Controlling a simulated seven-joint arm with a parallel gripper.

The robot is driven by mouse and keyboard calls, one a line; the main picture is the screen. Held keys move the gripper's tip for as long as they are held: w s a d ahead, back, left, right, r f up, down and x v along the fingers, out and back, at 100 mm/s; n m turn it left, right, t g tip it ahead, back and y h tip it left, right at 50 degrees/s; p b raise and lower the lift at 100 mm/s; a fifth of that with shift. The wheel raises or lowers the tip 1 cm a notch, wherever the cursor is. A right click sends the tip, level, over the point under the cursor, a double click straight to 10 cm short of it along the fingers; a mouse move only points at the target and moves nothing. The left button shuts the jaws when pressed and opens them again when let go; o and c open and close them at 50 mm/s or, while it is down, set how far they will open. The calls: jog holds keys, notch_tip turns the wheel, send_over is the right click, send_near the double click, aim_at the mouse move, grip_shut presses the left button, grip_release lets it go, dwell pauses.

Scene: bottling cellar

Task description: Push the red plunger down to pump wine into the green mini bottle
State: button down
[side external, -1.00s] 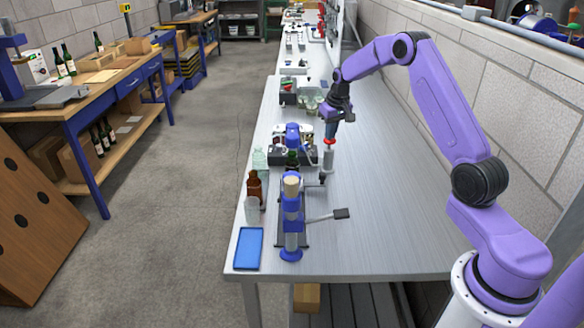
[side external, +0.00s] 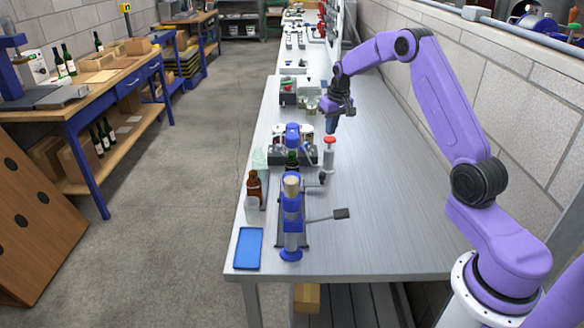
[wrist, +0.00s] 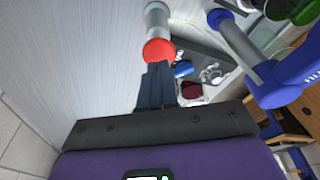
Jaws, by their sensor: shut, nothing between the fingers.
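The red plunger (side external: 329,139) tops a pale upright cylinder on the metal bench. It also shows in the wrist view (wrist: 158,51), just beyond my fingertips. My gripper (side external: 331,125) is shut and empty, pointing down above the plunger, with a small gap between them in the side view. The green mini bottle (side external: 292,160) stands left of the plunger, partly hidden behind the blue and cork-topped device in front. A green bottle part also shows at the top right of the wrist view (wrist: 312,10).
A blue-based lever corker (side external: 291,215) stands in front, its handle reaching right. A brown bottle (side external: 254,187), clear glasses and a blue tray (side external: 248,248) line the bench's left edge. The bench's right half is clear up to the block wall.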

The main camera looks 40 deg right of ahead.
jog(key=shift+r, duration=0.1)
jog(key=shift+r, duration=2.4)
